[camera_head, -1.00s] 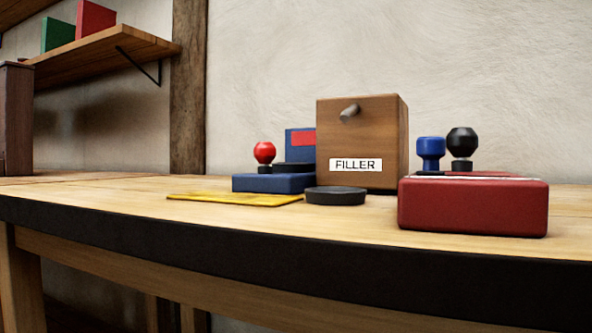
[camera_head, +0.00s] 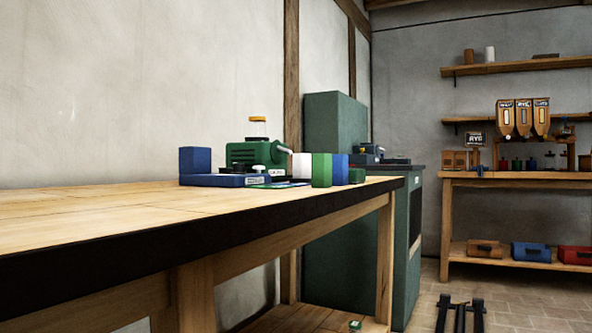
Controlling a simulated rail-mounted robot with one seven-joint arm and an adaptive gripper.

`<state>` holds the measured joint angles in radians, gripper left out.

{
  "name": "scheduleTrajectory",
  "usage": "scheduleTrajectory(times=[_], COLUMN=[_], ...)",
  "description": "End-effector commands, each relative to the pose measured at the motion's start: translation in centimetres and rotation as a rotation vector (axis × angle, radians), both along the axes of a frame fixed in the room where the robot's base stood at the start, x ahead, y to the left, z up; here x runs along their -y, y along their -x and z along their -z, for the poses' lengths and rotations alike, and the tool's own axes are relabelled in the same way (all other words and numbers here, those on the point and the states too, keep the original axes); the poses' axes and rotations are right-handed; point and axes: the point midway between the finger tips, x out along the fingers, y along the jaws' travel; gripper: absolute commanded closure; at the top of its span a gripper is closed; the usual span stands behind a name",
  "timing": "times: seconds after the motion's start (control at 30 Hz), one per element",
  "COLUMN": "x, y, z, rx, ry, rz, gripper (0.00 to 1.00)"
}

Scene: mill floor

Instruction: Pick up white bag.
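A white upright block-like item (camera_head: 302,166) stands on the wooden bench toward its far right end. It may be the white bag, but it is too small to be sure. A green item (camera_head: 321,170) and a blue item (camera_head: 340,169) stand directly to its right, close together. My gripper (camera_head: 461,300) shows at the bottom right, low over the floor and well away from the bench top. Its two dark fingers are spread apart with nothing seen between them. The rest of my arm is out of frame.
A green machine (camera_head: 243,153) and blue boxes (camera_head: 212,180) stand beside the white item. The bench's dark edge (camera_head: 130,237) runs along the front. A green cabinet (camera_head: 335,120) stands beyond. A back bench (camera_head: 520,176) holds hoppers and jars. The near bench top is clear.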

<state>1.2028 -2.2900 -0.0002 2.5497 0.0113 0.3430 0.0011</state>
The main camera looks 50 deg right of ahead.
Motion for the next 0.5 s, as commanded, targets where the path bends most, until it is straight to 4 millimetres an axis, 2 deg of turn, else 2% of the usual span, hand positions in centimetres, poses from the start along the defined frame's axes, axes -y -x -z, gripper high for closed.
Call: scheduleTrajectory(times=[0.47,0.5], x=[0.0,0.0], y=[0.0,0.0], z=[0.01,0.01], rx=[0.0,0.0], ry=[0.0,0.0], rz=[0.0,0.0], gripper=[1.0,0.96])
